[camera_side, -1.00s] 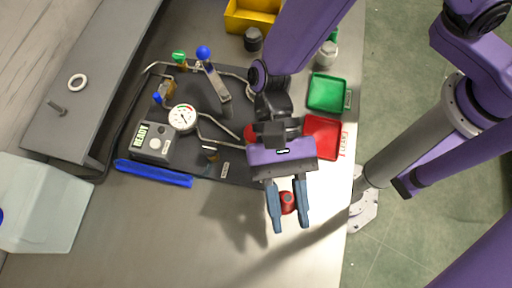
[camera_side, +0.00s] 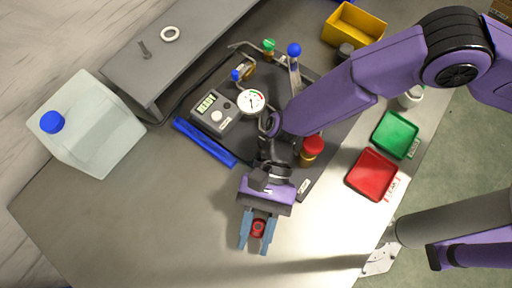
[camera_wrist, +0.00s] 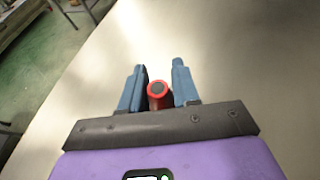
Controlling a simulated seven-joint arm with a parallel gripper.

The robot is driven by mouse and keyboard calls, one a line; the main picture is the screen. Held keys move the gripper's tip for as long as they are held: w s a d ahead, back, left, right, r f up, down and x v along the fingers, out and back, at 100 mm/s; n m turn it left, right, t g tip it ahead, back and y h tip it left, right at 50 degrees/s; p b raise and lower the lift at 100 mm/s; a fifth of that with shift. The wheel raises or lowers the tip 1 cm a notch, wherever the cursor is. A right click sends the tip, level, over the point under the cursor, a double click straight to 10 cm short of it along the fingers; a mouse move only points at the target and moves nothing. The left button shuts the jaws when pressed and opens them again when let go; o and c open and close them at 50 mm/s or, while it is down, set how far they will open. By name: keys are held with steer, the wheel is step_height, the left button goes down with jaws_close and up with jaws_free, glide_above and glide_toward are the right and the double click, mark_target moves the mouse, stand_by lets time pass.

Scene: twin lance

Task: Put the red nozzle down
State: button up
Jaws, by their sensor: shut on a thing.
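The red nozzle (camera_side: 258,228) is between the two blue-grey fingers of my gripper (camera_side: 254,246), over the bare part of the grey table. In the wrist view the nozzle (camera_wrist: 157,91) shows as a red ring with a dark centre, seen end-on between the fingers of my gripper (camera_wrist: 158,67). My gripper is shut on it. I cannot tell how high the nozzle is above the table. A red tray (camera_side: 357,187) and a green tray (camera_side: 395,134) lie to the right of my gripper.
A dark mat (camera_side: 321,163) bears a READY box (camera_side: 213,112), a gauge (camera_side: 250,102) and a red-topped brass part (camera_side: 312,148). A blue bar (camera_side: 205,142) lies at its near edge. A translucent jug (camera_side: 92,130) stands left. The near table (camera_side: 140,220) is clear.

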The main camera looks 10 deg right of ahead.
mark_target(259, 221)
steer(key=shift+f, duration=0.45)
steer(key=o, duration=1)
steer(key=shift+f, duration=0.1)
steer(key=v, duration=0.5)
steer(key=shift+w, duration=0.2)
step_height(259, 221, up, 7)
steer(key=shift+s+r, duration=0.15)
steer(key=shift+s, duration=0.05)
